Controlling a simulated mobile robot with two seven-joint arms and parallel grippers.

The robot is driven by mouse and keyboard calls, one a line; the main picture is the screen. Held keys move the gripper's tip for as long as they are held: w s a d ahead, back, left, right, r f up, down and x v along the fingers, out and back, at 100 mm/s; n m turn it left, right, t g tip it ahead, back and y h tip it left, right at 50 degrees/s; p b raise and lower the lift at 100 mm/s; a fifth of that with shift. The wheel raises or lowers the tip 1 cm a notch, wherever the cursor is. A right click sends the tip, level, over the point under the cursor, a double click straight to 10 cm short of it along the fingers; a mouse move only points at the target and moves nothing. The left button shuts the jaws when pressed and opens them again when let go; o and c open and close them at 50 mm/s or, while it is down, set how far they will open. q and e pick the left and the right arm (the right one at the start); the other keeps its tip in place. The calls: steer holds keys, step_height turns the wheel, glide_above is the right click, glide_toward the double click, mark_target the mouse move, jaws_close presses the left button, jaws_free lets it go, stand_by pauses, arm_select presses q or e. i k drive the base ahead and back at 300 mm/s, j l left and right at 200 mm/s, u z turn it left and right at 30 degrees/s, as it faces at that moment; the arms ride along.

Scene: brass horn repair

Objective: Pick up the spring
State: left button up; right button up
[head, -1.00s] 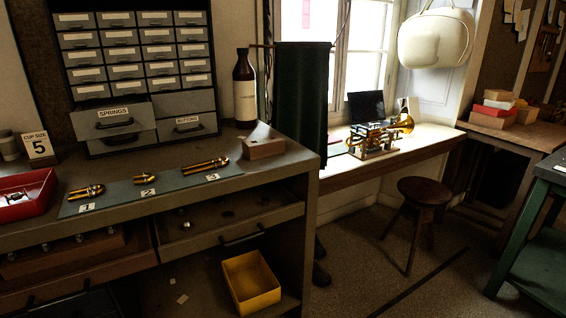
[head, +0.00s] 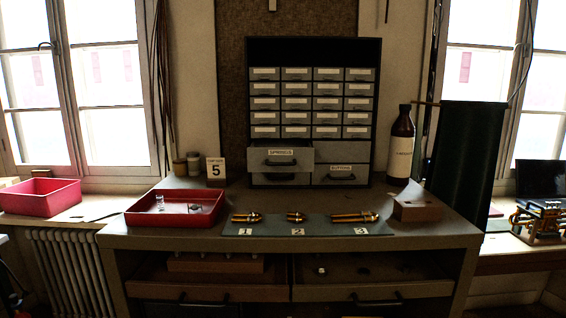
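The drawer labelled SPRINGS (head: 280,163) is at the lower left of the grey drawer cabinet (head: 314,48). It stands pulled out, while the BUTTONS drawer (head: 341,177) beside it looks shut. I cannot see inside the SPRINGS drawer, and no spring can be made out for sure. A red tray (head: 150,216) on the bench's left side holds a small upright pale item (head: 160,203) and a small dark-and-light item (head: 195,207), both too small to identify. Neither gripper is in view.
Brass valve parts (head: 354,217) lie on a grey-green mat (head: 310,227) behind cards 1, 2 and 3. A brown bottle (head: 401,146) and a small box (head: 417,206) stand right. A CUP SIZE 5 card (head: 216,170) stands left. Shallow drawers below the bench (head: 440,228) are partly open.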

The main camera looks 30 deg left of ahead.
mark_target(160, 196)
steer(key=u, duration=1.75)
steer(key=i+l, duration=0.2)
steer(key=l, duration=0.2)
